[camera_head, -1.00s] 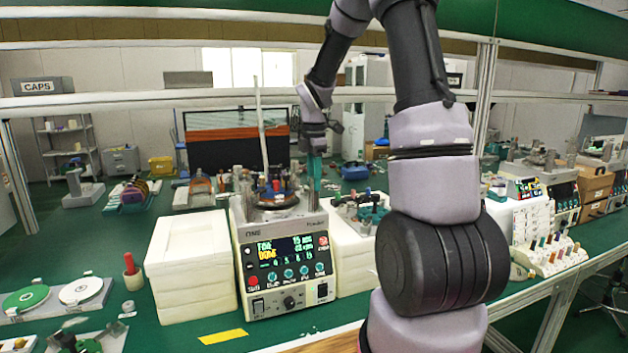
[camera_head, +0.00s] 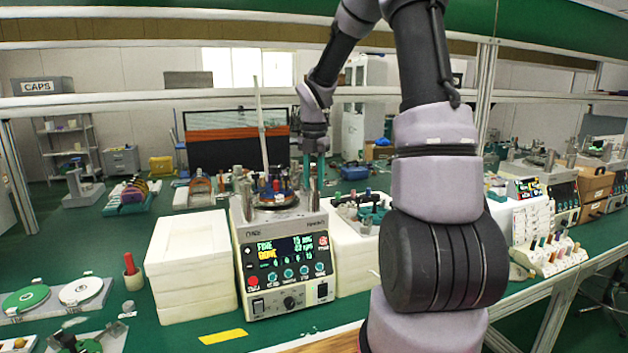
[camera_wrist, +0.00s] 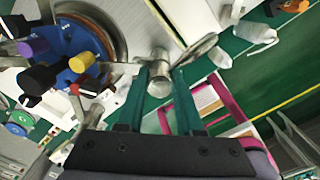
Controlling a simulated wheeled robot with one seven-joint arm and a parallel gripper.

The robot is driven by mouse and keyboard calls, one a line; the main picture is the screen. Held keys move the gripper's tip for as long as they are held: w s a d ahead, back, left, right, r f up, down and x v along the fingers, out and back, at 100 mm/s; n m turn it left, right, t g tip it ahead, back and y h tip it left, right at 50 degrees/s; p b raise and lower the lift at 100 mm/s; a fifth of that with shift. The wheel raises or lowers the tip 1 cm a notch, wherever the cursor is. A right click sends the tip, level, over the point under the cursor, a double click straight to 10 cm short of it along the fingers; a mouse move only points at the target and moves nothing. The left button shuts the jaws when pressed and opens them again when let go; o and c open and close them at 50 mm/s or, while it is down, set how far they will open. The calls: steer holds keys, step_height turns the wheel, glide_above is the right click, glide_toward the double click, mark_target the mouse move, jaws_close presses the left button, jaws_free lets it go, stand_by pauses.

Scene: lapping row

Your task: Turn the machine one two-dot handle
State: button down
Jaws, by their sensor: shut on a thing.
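Machine one (camera_head: 284,262) is a light grey lapping unit with a lit display, knobs and buttons on its sloped front. On its top, at the right of the round plate, stands an upright metal handle (camera_head: 313,196). In the wrist view the shiny handle (camera_wrist: 159,82) sits between two teal fingers. I cannot make out any dots on it. My gripper (camera_head: 314,182) points down over the machine's right side, and it also shows in the wrist view (camera_wrist: 161,76), shut on the handle. A blue plate (camera_wrist: 66,44) with coloured knobs lies left of it there.
White block stacks stand left (camera_head: 190,268) and right (camera_head: 358,250) of the machine. A tray of small metal and teal parts (camera_head: 360,212) lies close to my gripper's right. A horizontal shelf rail (camera_head: 130,101) crosses behind my arm.

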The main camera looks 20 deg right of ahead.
mark_target(314, 177)
steer(key=shift+w+r, duration=0.1)
stand_by(0.4)
steer(key=c, duration=0.6)
jaws_free()
steer(key=shift+o, duration=0.2)
step_height(314, 177, up, 11)
